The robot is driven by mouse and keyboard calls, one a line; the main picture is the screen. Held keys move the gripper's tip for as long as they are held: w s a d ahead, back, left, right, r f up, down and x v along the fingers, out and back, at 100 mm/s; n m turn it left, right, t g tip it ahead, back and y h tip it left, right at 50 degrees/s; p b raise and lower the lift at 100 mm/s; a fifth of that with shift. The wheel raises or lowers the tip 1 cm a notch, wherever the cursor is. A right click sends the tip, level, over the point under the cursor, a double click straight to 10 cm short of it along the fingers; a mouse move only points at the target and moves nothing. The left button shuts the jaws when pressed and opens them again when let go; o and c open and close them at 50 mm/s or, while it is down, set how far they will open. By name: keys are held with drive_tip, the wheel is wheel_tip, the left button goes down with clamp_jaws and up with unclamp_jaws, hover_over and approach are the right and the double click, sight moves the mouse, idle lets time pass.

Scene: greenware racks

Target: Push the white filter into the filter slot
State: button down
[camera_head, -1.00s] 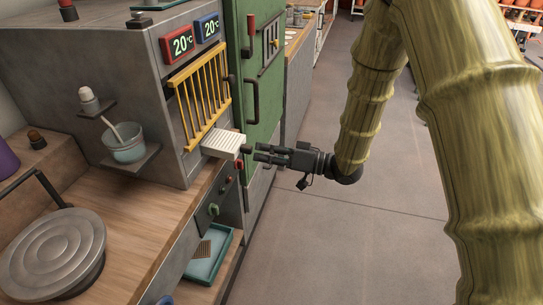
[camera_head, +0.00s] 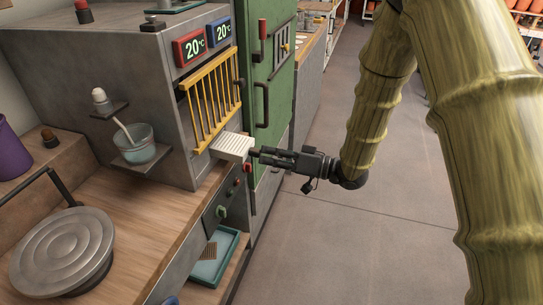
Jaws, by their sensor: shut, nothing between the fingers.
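The white filter (camera_head: 232,147) is a flat, ribbed block that sticks out from the front of the grey machine, below the yellow grille. Its inner end is out of sight at the machine face, so the slot itself is hidden. My gripper (camera_head: 256,153) is shut and empty. It points left, level with the filter, with its tips at the filter's outer end. I cannot tell whether the tips touch it.
The yellow grille (camera_head: 211,101) stands just above the filter. A green cabinet (camera_head: 266,75) with handles is behind. Below are small knobs and a teal tray (camera_head: 232,243). A round grey wheel (camera_head: 62,250) rests on the wooden counter (camera_head: 140,235). The floor at right is clear.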

drive_tip(key=shift+w+a, duration=0.1)
drive_tip(key=shift+a, duration=0.65)
drive_tip(key=shift+d, duration=0.1)
drive_tip(key=p+v, duration=0.1)
drive_tip(key=v, duration=1.4)
idle(0.3)
drive_tip(key=shift+w, duration=0.1)
